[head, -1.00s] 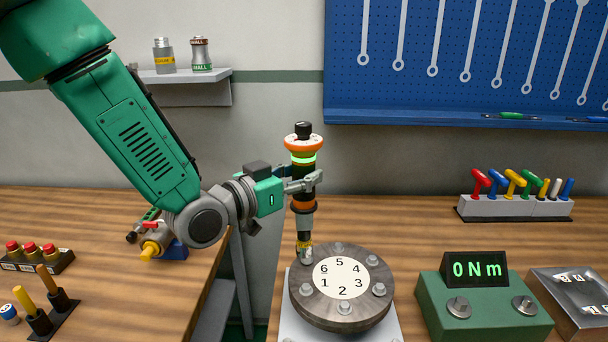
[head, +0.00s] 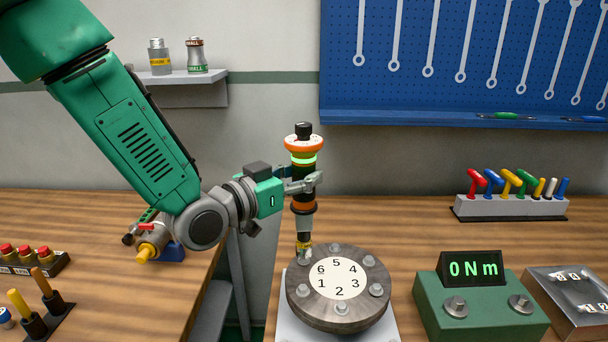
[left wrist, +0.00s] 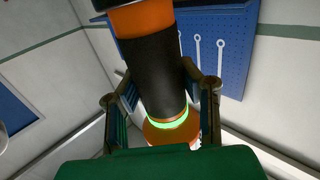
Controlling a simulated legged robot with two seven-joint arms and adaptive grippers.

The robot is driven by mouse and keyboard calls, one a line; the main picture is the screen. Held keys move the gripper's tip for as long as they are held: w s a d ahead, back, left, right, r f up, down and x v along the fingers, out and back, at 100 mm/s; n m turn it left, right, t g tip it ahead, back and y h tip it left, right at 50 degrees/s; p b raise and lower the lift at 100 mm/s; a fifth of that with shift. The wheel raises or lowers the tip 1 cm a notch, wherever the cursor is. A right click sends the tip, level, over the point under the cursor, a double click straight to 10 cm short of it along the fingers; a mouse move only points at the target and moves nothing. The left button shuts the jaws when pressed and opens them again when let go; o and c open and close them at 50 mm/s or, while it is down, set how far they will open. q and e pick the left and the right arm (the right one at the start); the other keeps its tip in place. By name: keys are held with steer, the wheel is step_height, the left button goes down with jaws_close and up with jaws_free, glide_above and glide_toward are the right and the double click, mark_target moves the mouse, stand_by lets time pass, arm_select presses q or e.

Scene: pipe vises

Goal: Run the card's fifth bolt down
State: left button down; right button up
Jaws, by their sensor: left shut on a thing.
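My left gripper (head: 304,184) is shut around a black and orange power driver (head: 304,205) with a lit green ring. The driver stands upright, its socket end down at the bolt beside number 6 (head: 304,259). I cannot tell if the socket is seated on it. The round metal flange (head: 300,308) bears a white card (head: 339,279) numbered 1 to 6, with a bolt beside each number. The bolt by number 5 (head: 335,248) is just right of the socket. The left wrist view shows the driver body (left wrist: 155,75) between the fingers. My right gripper is out of view.
A green torque box (head: 480,318) reading 0 Nm stands right of the flange, beside a metal box (head: 575,305) with number tags. Coloured-handled tools (head: 510,205) stand in a rack behind. A shelf (head: 185,92) holds two sockets. The wood between flange and rack is clear.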

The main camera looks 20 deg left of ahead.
arm_select(q)
steer(key=shift+f+b, duration=1)
steer(key=shift+f, duration=0.15)
stand_by(1.0)
steer(key=shift+s+f, duration=0.1)
steer(key=shift+f, duration=0.2)
stand_by(1.0)
steer(key=shift+r, duration=0.25)
stand_by(1.0)
